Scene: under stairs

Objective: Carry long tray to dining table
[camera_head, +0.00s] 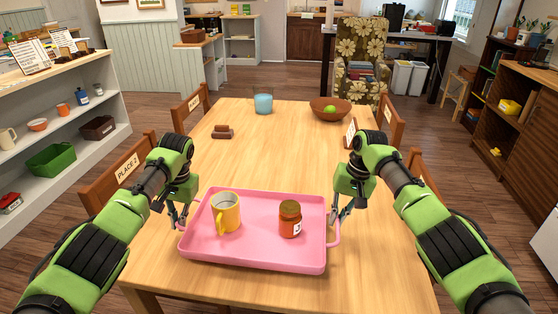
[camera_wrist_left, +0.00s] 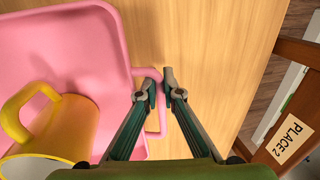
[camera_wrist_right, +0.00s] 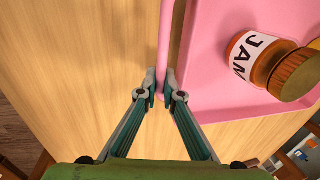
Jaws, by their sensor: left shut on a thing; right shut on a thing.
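The pink long tray (camera_head: 262,255) is level over the near end of the wooden dining table (camera_head: 300,150); I cannot tell whether it touches the tabletop. A yellow mug (camera_head: 228,215) stands upright in its left half, and a jam jar (camera_head: 290,222) with a brown lid stands in its right half. My left gripper (camera_head: 177,222) is shut on the tray's left handle, seen in the left wrist view (camera_wrist_left: 160,105). My right gripper (camera_head: 334,225) is shut on the right handle, seen in the right wrist view (camera_wrist_right: 164,45).
A brown object (camera_head: 222,132), a blue cup (camera_head: 263,104) and a brown bowl (camera_head: 322,108) with a green fruit stand farther along the table. The middle is clear. Wooden chairs (camera_head: 122,168) line both sides. A white shelf (camera_head: 75,155) stands at left.

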